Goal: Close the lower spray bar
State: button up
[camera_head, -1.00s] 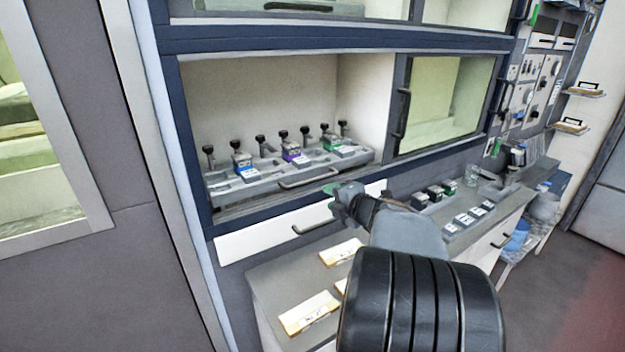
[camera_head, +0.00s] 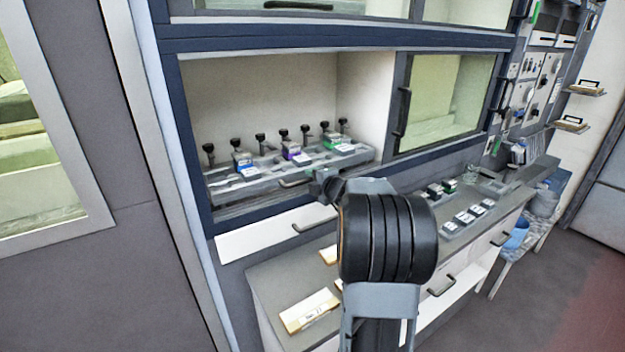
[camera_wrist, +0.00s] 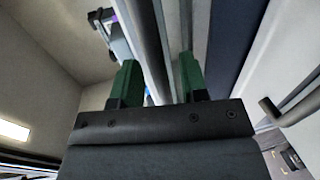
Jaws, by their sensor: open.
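A grey rack-like bar (camera_head: 225,191) with several black knobs and three colour-marked blocks sits in the open lower bay; I take it for the lower spray bar. My gripper (camera_head: 318,184) is at the right end of this handle, and my arm hides part of the rack's front. In the wrist view my gripper (camera_wrist: 160,78) has two green fingers standing apart. A long grey bar (camera_wrist: 150,45) passes between or just beyond them; contact cannot be told.
A white drawer front (camera_head: 265,236) with a handle lies below the bay. A sliding glass pane (camera_head: 445,100) with a dark handle covers the right side. The counter (camera_head: 270,282) below holds paper cards (camera_head: 309,311) and small labelled blocks (camera_head: 466,217). Open floor lies at the right.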

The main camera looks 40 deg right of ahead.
jog(key=shift+w, duration=0.35)
grip_shut()
dwell(0.4)
